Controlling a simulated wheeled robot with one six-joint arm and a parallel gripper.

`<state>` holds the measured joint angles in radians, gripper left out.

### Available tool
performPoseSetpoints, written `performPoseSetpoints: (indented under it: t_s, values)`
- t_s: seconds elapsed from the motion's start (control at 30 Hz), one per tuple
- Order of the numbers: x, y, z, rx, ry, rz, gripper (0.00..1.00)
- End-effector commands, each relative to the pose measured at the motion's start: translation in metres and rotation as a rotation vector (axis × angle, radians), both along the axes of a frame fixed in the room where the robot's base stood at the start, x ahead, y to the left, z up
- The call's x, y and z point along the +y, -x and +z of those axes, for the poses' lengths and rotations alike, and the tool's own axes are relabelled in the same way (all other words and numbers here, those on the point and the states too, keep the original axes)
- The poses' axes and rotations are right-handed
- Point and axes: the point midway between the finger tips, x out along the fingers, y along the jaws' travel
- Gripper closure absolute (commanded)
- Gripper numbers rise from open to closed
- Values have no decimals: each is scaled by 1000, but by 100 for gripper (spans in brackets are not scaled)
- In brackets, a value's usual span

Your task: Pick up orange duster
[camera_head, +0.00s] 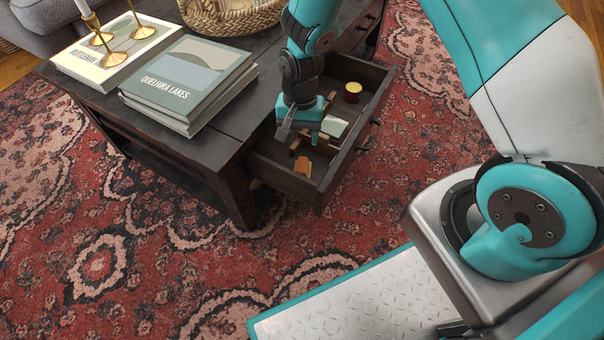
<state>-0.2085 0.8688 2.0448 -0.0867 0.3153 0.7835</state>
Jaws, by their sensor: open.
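A small orange-brown object (302,166), which looks like the orange duster, lies in the near end of the open drawer (285,180). It is small in the picture, so its exact shape is hard to tell. My gripper (298,138) points down over the drawer, just behind and above the orange object in the picture. Its jaws are open, and I see nothing held between them. Whether the fingertips touch anything in the drawer cannot be told. My gripper hides part of the drawer's inside.
A pale block (334,126) and a round red-and-gold tin (353,92) are also in the drawer. The dark coffee table (225,140) carries stacked books (190,85), brass candlesticks (142,30) and a woven basket (235,18). The patterned rug in front is clear.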

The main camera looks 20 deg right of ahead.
Motion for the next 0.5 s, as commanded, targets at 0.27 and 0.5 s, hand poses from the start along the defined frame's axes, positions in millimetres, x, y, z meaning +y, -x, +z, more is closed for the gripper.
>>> performPoseSetpoints:
  t_s: [0.27, 0.5]
  values:
    - [3, 6, -54, 1, 0, 1, 38]
    - [3, 7, -67, 0, 0, 1, 38]
